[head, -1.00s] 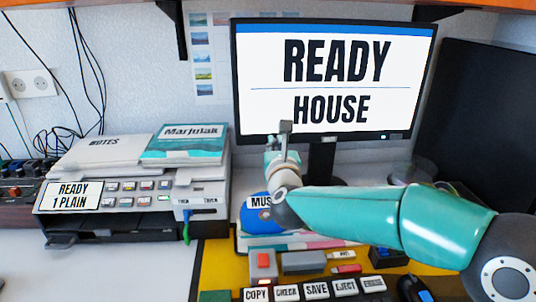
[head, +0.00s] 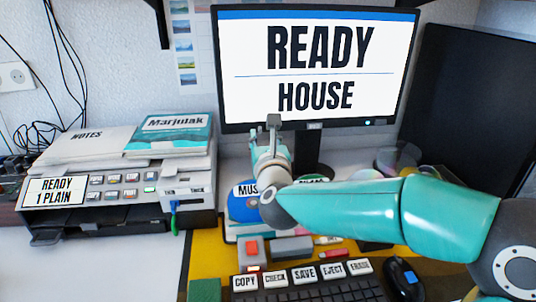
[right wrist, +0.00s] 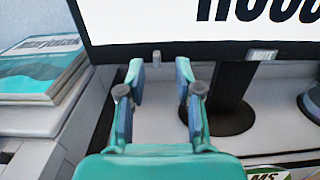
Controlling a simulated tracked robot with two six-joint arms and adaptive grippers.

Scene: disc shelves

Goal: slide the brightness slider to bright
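The monitor (head: 318,60) stands at the back and reads READY HOUSE. No slider labelled brightness can be read. In the right wrist view, a small grey knob (right wrist: 157,57) shows at the monitor's lower edge, between my fingertips. I cannot tell for sure that it is the brightness slider. My right gripper (right wrist: 160,67) is open and empty, one finger on each side of the knob, with no visible contact. In the head view the right gripper (head: 271,150) is in front of the monitor's lower edge and hides that part. My left gripper is not in view.
A printer (head: 120,212) with notes and a book (head: 168,135) on top stands left. The monitor's dark stand (right wrist: 232,95) is right of my gripper. A keyboard (head: 305,288), red button (head: 252,247) and mouse (head: 404,278) lie in front. A dark panel (head: 470,110) is at right.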

